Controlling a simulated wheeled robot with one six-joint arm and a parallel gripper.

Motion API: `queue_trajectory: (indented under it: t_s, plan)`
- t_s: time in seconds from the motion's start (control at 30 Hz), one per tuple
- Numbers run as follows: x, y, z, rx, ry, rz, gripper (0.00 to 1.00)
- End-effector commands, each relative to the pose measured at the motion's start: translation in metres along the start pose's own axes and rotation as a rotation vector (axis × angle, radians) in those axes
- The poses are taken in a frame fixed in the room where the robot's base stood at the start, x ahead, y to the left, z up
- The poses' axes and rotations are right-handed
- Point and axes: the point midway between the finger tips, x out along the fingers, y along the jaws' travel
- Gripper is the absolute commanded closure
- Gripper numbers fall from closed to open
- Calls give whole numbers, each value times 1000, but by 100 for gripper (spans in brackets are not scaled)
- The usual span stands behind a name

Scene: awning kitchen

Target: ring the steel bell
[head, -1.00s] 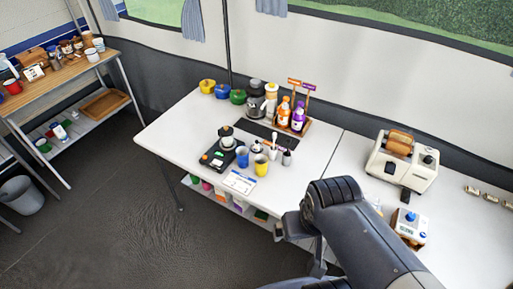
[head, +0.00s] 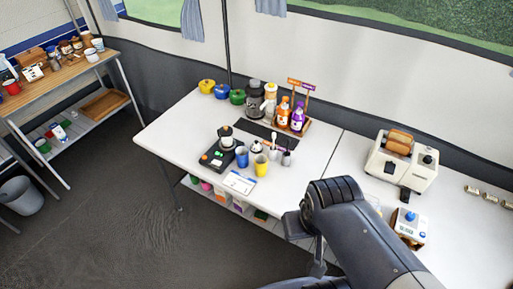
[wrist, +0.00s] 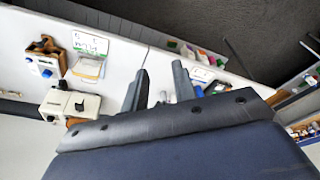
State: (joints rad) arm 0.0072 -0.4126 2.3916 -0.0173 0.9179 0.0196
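A small rounded, pale metallic thing with a dark top (head: 257,147), which looks like the steel bell, stands on the white table (head: 165,135) behind the blue mug (head: 242,157) and yellow mug (head: 261,166). It is small in the head view, and I cannot make it out surely in the wrist view. My arm is at the lower right of the head view, well apart from the bell, and my fingertips are not clear there. In the wrist view my gripper (wrist: 161,78) shows two dark fingers spread apart, with nothing visibly held between them.
Orange (head: 283,112) and purple (head: 298,117) bottles stand behind. A toaster (head: 402,160) and a blue-topped device (head: 410,226) are on the right. The table's front left is clear.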

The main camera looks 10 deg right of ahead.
Motion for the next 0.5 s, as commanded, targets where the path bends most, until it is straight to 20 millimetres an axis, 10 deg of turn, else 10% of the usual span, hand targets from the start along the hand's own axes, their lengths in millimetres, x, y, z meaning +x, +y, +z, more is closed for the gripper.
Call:
queue_trajectory:
  t_s: [0.5]
  plan:
    - [0, 0, 0, 0, 0, 0, 100]
